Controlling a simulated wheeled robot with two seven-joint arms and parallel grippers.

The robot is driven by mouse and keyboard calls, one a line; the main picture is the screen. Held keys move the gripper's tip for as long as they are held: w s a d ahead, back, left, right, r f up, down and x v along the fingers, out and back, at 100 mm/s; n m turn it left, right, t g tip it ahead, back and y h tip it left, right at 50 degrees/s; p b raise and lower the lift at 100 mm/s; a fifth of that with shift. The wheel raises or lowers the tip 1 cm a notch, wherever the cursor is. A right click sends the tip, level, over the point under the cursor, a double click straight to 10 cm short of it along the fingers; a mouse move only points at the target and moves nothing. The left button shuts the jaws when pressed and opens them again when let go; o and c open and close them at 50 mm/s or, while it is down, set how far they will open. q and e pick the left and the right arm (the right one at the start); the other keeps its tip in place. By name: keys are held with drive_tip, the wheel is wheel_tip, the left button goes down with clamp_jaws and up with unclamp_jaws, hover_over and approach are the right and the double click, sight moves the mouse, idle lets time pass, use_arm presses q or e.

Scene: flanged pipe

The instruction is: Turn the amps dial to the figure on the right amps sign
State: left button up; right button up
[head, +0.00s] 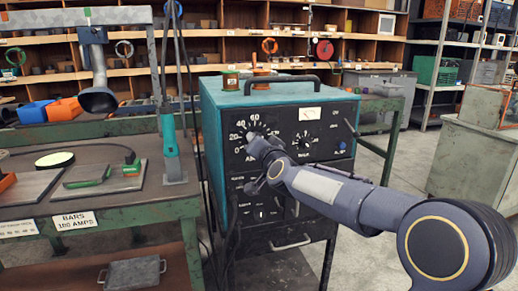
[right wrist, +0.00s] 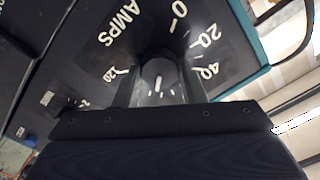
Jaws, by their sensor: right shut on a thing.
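The amps dial shows on the dark front of a teal-topped machine (head: 235,100) in the head view, with 20, 40 and 60 readable. My right gripper (head: 257,140) covers the dial's middle. In the right wrist view the dial's dark knob (right wrist: 160,80) sits between the two fingers of my right gripper (right wrist: 158,92), which is shut on it. A white mark shows on the knob; the figure it points to is unclear. The right amps sign (head: 75,221), on the bench edge, reads BARS and what looks like 180 AMPS. My left gripper is not in view.
A second sign (head: 19,229) hangs left of it, too blurred to read. A second dial (head: 304,140) is right of the amps dial. The bench (head: 150,207) holds a green-handled tool (head: 88,176). A grey cabinet (head: 470,150) stands at right, with open floor between.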

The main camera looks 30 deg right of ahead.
drive_tip(key=m+b, duration=0.1)
drive_tip(key=m, duration=0.4)
drive_tip(key=shift+f+b, duration=0.1)
drive_tip(key=shift+b, duration=0.25)
idle(0.4)
drive_tip(key=o, duration=1)
drive_tip(key=shift+m, duration=0.3)
drive_tip(key=v, duration=0.7)
drive_tip(key=shift+s+p, duration=0.4)
drive_tip(key=shift+a, duration=0.2)
